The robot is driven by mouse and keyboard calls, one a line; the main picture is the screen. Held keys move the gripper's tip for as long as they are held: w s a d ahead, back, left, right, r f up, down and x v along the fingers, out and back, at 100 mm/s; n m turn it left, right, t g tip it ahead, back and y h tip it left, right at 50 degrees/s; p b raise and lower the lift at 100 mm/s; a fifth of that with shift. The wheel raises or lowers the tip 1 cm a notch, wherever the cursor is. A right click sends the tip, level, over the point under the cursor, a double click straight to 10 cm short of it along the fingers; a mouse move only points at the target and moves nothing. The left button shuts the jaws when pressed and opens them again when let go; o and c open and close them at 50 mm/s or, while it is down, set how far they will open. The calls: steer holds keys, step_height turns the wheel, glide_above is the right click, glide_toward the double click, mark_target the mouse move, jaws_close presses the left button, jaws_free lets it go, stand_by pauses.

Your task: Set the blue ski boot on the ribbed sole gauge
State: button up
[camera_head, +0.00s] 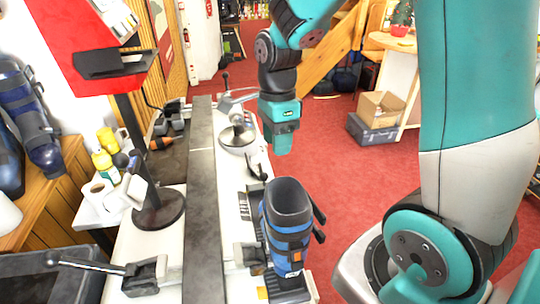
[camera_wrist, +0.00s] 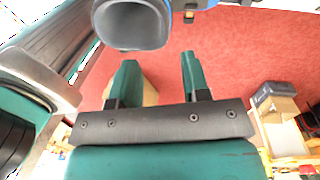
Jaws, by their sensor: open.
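The blue ski boot (camera_head: 276,236) stands upright on the bench in the head view, its grey cuff opening facing up and a buckle lever out to the right. A dark piece (camera_head: 286,296) lies at its base. A black ribbed piece (camera_head: 245,206) shows just left of the boot and may be the sole gauge; the boot hides part of it. I cannot tell whether the sole rests on it. My gripper (camera_head: 282,148) is open and empty, beyond and above the boot. In the wrist view the boot's cuff (camera_wrist: 130,26) is at the top, apart from my fingers (camera_wrist: 157,62).
A long dark rail (camera_head: 202,160) runs along the bench. Metal clamp parts (camera_head: 237,136) are left of my gripper. Boxes (camera_head: 380,110) stand on the red floor, which is otherwise largely clear.

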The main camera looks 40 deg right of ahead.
steer(key=s+a+r+n+y, duration=0.1)
steer(key=s+a+r+n, duration=0.2)
steer(key=n, duration=0.6)
steer(key=s+a+r+n+y, duration=0.1)
steer(key=s+a+r+n, duration=0.1)
steer(key=s+a+n, duration=0.5)
steer(key=s+a+r+n+t+y, duration=0.1)
steer(key=s+a+r+n, duration=0.2)
steer(key=n, duration=0.9)
steer(key=s+a, duration=0.2)
steer(key=shift+s+r, duration=0.3)
steer(key=shift+s, duration=0.1)
